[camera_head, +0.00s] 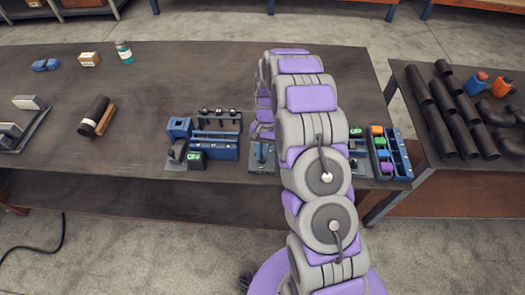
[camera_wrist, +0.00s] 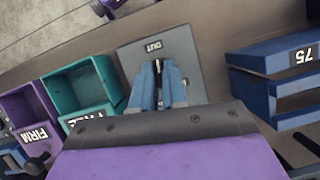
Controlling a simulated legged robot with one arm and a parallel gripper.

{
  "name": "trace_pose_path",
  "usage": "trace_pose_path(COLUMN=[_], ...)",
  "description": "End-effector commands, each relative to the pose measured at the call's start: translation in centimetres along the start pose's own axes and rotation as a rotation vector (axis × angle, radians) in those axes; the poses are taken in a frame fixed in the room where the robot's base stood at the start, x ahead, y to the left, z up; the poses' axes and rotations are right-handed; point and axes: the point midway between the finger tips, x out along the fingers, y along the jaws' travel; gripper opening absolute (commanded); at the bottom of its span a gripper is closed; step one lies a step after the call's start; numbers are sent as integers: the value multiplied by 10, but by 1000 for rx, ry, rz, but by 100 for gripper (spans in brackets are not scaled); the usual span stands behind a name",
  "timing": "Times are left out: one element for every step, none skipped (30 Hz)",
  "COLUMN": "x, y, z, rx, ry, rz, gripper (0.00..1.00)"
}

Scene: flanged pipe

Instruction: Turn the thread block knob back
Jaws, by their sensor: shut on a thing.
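The thread block is a grey plate (camera_wrist: 192,48) in the upper middle of the wrist view, with a dark label reading OUT upside down. Its small knob (camera_wrist: 158,68) stands near the middle of the plate and is mostly covered by my fingers. My gripper (camera_wrist: 159,84) has two blue-grey fingers shut on the knob from both sides. I cannot tell the exact angle of the knob.
Left of the block in the wrist view stand a teal bin (camera_wrist: 80,92) and a purple bin (camera_wrist: 28,104) marked FIRM. A blue box (camera_wrist: 270,55) marked 75 is close on the right. In the head view, a blue tool rack (camera_head: 215,150) and dark pipes (camera_head: 455,120) stand on tables.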

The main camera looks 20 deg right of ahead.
Motion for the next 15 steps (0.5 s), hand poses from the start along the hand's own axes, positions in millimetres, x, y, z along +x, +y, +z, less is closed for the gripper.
trace_pose_path(x=[-1, -1, -1, -1, -1, -1, -1, -1, -1, 0, 0, 0, 0, 0, 0], y=[-1, -1, -1, -1, -1, -2, -2, -2, -2, -2, -2, -2, -2, -2, -2], z=[0, -1, -1, -1, -1, -1, -1, -1, -1, -1, -1, -2, -2, -2, -2], rx=[-26, -41, -60, -72, -84, -98, -107, -115, -125, -131, -136, -142, -145, -147, -149], ry=[3, 3, 4, 4, 4, 4, 4, 4, 4, 5, 5, 5, 5, 5, 5], rz=[10, 17, 24, 29, 34, 39, 43, 47, 50, 53, 55, 57, 58, 59, 60], gripper=[0, 0, 0, 0, 0, 0, 0, 0, 0, 0, 0, 0, 0, 0, 0])
